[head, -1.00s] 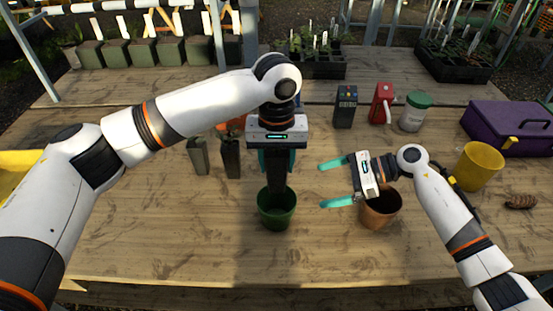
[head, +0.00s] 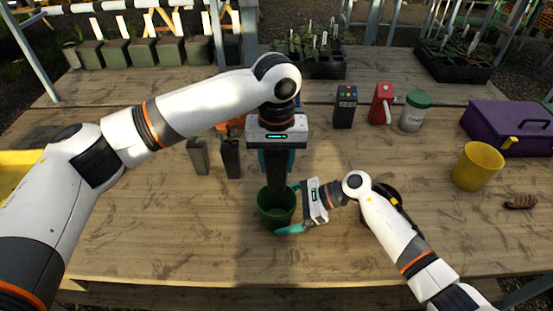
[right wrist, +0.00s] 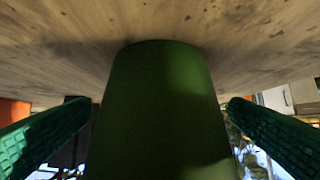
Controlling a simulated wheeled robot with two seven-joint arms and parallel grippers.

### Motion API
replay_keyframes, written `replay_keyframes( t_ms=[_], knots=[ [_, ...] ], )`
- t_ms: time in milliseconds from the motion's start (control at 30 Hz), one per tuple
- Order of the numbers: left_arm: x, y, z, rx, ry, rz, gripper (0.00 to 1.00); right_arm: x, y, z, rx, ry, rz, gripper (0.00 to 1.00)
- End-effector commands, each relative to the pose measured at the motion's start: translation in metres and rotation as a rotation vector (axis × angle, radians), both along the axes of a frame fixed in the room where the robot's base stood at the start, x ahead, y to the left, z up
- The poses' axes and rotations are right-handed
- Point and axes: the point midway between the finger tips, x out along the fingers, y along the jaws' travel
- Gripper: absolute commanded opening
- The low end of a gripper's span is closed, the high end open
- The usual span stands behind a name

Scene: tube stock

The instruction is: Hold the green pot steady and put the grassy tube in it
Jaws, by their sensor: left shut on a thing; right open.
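The green pot (head: 275,219) stands upright on the table in the middle of the head view. It fills the centre of the right wrist view (right wrist: 160,115). My left gripper (head: 277,163) points down above the pot, shut on a dark tube (head: 277,182). The tube is upright, and its lower end is at or inside the pot's mouth; its top is hidden by the gripper, so I cannot see any grass. My right gripper (head: 289,208) is open, its teal fingers on either side of the pot. In the right wrist view the fingers (right wrist: 160,108) look apart from the pot's wall.
Two tubes, one grey-green (head: 198,157) and one dark (head: 231,160), stand to the left.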

Motion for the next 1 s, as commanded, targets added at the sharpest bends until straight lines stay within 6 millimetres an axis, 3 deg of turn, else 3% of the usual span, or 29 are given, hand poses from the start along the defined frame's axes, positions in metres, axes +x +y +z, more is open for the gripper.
replay_keyframes(
  t_ms=[200,500,733,1000],
  knots=[
    [0.0001,-0.0001,0.0004,0.000,-0.001,0.000,0.18,0.0003,0.0112,-0.0061,0.000,0.000,0.000,1.00],
    [0.0001,-0.0001,0.0004,0.000,-0.001,0.000,0.18,0.0003,0.0126,-0.0066,0.000,-0.001,0.000,1.00],
    [0.0001,-0.0001,0.0004,0.000,-0.001,0.000,0.18,0.0003,0.0124,-0.0065,0.000,0.000,-0.001,0.64],
    [0.0001,-0.0001,0.0004,0.000,-0.001,0.000,0.18,0.0004,0.0123,-0.0065,0.000,0.000,-0.001,0.62]
  ],
)
